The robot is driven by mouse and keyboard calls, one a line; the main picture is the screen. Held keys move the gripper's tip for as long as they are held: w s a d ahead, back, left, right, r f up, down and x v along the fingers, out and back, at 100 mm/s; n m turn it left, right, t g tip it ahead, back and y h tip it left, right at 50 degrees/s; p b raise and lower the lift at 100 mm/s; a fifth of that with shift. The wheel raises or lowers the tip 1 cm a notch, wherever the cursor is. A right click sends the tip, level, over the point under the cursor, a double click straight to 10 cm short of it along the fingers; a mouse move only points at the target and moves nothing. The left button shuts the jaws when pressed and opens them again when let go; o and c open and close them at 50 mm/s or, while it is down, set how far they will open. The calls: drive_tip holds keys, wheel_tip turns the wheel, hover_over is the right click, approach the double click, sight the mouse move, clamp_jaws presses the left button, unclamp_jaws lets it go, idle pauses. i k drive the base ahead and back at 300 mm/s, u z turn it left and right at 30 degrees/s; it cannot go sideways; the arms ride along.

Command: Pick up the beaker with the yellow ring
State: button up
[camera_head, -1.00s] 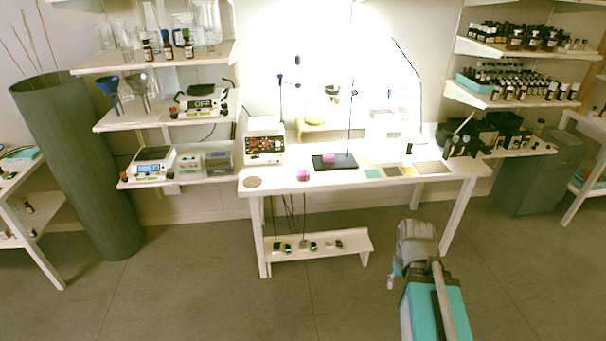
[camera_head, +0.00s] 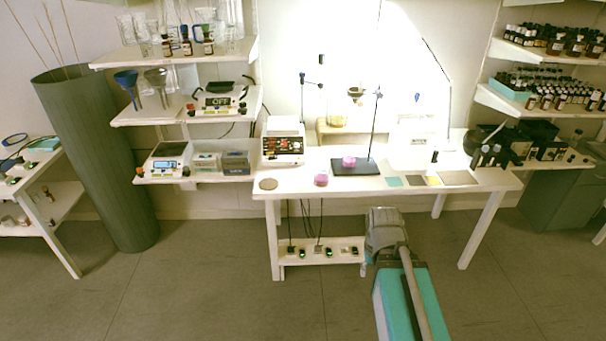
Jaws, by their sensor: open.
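A small glass beaker with a yellowish tint (camera_head: 337,119) stands on a low wooden stand at the back of the white worktable. It is too small to tell whether the yellow is a ring. A beaker with pink contents (camera_head: 321,180) stands near the table's front edge. Another pink one (camera_head: 348,161) is on the dark base of a stand. My arm shows at the bottom, in front of the table and apart from these things. I cannot make out my gripper's fingers.
The white table (camera_head: 300,184) has a stand with an upright rod (camera_head: 376,125), a hotplate-like device (camera_head: 283,141) and flat coloured squares (camera_head: 433,181). Shelves of bottles (camera_head: 545,90) are at the right. A tall green bin (camera_head: 95,160) stands left. The floor before the table is clear.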

sight(321, 169)
drive_tip(key=u, duration=0.4)
drive_tip(key=i, duration=1.15)
drive_tip(key=z, duration=0.25)
